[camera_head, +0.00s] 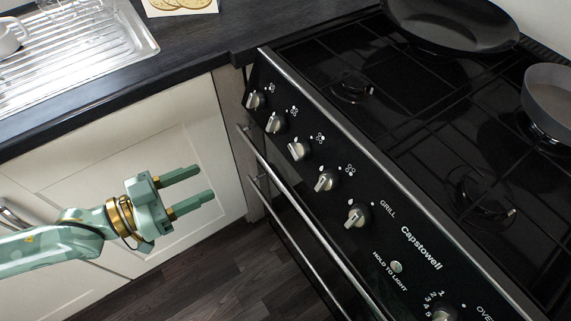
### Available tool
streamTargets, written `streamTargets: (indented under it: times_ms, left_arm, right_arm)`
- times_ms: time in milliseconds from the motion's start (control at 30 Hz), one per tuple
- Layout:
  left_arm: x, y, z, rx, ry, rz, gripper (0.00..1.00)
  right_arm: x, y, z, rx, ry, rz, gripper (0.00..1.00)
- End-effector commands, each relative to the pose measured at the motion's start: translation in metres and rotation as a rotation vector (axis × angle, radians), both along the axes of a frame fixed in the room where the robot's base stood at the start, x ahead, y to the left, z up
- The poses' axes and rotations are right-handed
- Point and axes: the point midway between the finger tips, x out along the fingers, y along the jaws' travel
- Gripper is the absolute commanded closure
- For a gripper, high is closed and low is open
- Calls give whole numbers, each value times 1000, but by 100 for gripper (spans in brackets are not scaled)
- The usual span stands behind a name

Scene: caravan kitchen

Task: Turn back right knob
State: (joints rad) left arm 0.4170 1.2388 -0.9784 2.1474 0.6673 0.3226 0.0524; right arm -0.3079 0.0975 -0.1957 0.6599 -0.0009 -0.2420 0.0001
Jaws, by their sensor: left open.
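The black cooker's control panel (290,115) slants from upper left to lower right, with several silver knobs in a row. Four knobs have small burner-dot symbols: the first (256,100), the second (275,122), the third (299,150) and the fourth (325,182). The symbols are too small to tell which is back right. My green left gripper (204,181) is open and empty, left of the panel and in front of the cabinet door. Its fingers point right, apart from every knob. My right gripper is out of view.
A grill knob (357,216), a light button (396,267) and an oven knob (443,314) continue the row. Handle rails (300,205) run below the panel. A dark pan (450,22) and a grey pot (548,98) stand on the hob. A steel sink drainer (80,55) is upper left.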

Motion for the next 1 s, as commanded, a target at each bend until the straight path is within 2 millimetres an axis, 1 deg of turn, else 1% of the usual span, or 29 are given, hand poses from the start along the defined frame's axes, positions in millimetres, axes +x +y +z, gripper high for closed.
streamTargets:
  times_ms: [33, 100, 167, 300, 367, 467, 800, 1000]
  left_arm:
    - [-18, -6, -2, 25, -66, -59, 49]
    - [-37, -20, 29, 18, -174, -103, 49]
    - [-40, -26, 42, 19, -251, -115, 49]
    - [-38, -27, 45, 53, -336, -113, 49]
    - [-35, -32, 44, 57, -344, -114, 49]
    - [-27, -45, 44, 55, -343, -113, 49]
    - [14, -117, 45, 53, -342, -113, 49]
    - [33, -150, 44, 55, -339, -113, 49]
  right_arm:
    - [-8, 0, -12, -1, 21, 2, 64]
    - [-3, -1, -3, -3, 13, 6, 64]
    - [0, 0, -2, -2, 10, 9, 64]
    - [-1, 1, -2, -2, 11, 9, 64]
    - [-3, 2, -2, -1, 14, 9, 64]
    - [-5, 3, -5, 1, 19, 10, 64]
    - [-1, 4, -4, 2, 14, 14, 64]
    - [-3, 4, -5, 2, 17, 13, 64]
